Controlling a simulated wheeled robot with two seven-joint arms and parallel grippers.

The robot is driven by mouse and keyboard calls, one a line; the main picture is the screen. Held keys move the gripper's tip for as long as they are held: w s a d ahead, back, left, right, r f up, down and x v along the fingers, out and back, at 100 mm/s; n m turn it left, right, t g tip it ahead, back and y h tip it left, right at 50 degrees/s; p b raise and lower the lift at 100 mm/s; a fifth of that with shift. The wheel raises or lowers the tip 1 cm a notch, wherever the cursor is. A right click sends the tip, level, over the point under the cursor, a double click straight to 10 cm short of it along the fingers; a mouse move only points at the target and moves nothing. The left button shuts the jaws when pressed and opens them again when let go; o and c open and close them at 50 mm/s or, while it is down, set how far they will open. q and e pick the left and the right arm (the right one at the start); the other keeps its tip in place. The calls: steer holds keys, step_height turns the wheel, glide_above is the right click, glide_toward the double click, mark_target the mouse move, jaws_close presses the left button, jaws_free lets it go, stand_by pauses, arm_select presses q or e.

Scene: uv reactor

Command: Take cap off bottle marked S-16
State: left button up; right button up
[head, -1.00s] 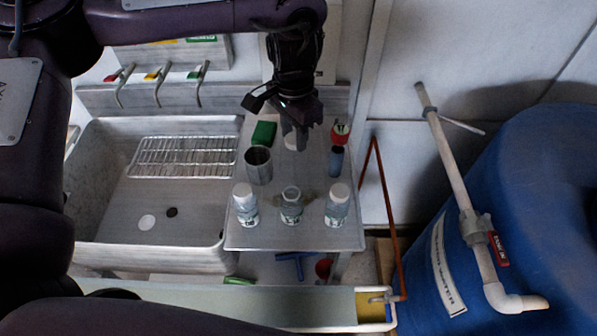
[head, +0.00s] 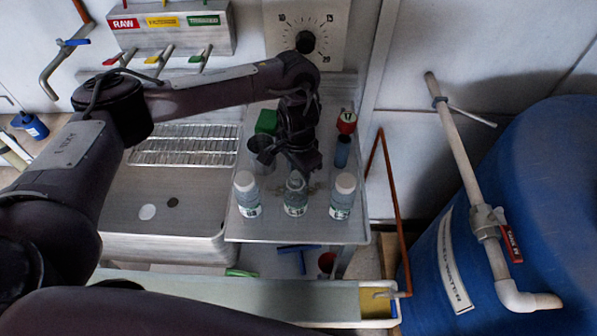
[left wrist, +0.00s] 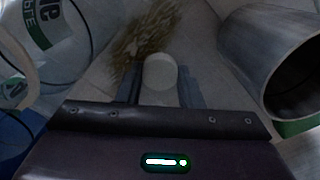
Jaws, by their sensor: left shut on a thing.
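Three clear bottles with green-and-white labels stand in a row on the metal tray. The left bottle (head: 247,196) and the right bottle (head: 342,197) wear white caps. The middle bottle (head: 295,198) shows no white cap. The label marks are too small to read in the head view. My left gripper (head: 301,166) is just behind and above the middle bottle. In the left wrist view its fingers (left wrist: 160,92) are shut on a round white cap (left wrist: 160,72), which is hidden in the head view. A labelled bottle (left wrist: 50,35) shows at that view's left. My right gripper is not in view.
A steel cup (head: 257,152) stands left of my gripper, close by in the left wrist view (left wrist: 275,65). A sink with a wire rack (head: 185,150) lies left.

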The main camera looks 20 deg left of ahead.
arm_select(q)
steer(key=shift+f, duration=0.15)
steer(key=o, duration=1.1)
step_height(320, 180, up, 13)
steer(key=shift+f+p, duration=0.15)
steer(key=shift+p, duration=0.85)
